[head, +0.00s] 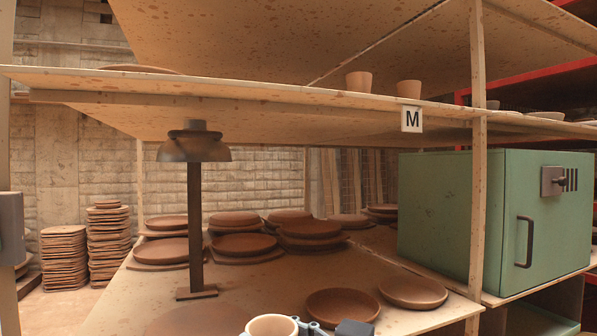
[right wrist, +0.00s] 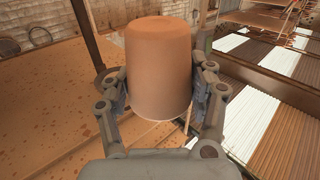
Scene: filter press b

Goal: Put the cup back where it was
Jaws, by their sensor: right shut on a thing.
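My right gripper (right wrist: 160,90) is shut on a tan clay cup (right wrist: 158,62), with one finger against each side of it. In the head view the same cup (head: 272,327) shows at the bottom edge, its round mouth facing up, cut off by the frame. Part of my right gripper (head: 322,329) shows just right of it. The cup is in front of the lower shelf board. Two similar cups, a left one (head: 358,82) and a right one (head: 408,89), stand upright on the upper shelf near the M label (head: 411,119). My left gripper is not seen.
The lower shelf (head: 255,292) holds several brown plates (head: 342,305) and a dark lamp-like stand (head: 195,225). A wooden post (head: 478,180) and a green cabinet (head: 465,215) with a handle are at the right. The upper shelf edge is mostly clear left of the cups.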

